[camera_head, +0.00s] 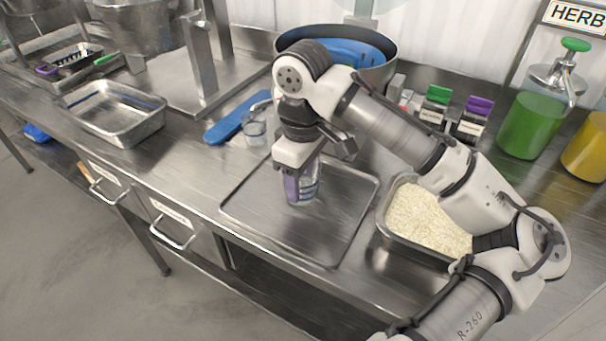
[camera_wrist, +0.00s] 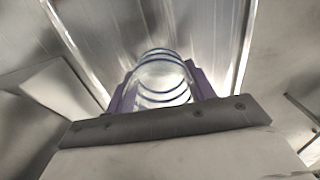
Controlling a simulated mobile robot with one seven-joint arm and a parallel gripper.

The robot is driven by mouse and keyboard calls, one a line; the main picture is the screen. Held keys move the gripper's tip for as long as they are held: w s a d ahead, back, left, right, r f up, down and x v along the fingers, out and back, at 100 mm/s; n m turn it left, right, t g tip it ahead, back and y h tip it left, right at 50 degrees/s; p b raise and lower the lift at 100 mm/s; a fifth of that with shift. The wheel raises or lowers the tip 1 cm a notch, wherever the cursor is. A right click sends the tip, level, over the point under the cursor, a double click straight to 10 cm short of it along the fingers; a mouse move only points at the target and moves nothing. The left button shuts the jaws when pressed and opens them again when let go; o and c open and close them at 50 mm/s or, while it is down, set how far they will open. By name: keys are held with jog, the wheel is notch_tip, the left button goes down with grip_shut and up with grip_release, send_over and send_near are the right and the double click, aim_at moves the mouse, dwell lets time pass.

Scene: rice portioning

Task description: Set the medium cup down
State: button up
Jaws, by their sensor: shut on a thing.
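The medium cup (camera_head: 307,187) is clear with dark bands and sits upright between the fingers of my gripper (camera_head: 301,188). My gripper is shut on it, over the flat metal tray (camera_head: 335,225) on the counter. I cannot tell whether the cup's base touches the tray. In the wrist view the cup (camera_wrist: 162,78) shows between the purple finger pads of my gripper (camera_wrist: 160,90), with the tray's raised edges on both sides. The fingers hide part of the cup's sides.
Another clear cup (camera_head: 255,127) stands behind the tray at left, near a blue utensil (camera_head: 228,124). A pan of rice (camera_head: 392,237) is right of the tray. A large pot (camera_head: 388,75) and green dispenser (camera_head: 530,125) stand behind. The tray's front half is clear.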

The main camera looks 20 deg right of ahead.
jog(key=shift+f, duration=0.25)
jog(key=o, duration=0.9)
jog(key=shift+o, duration=0.4)
jog(key=shift+r, duration=0.1)
jog(key=shift+r, duration=0.1)
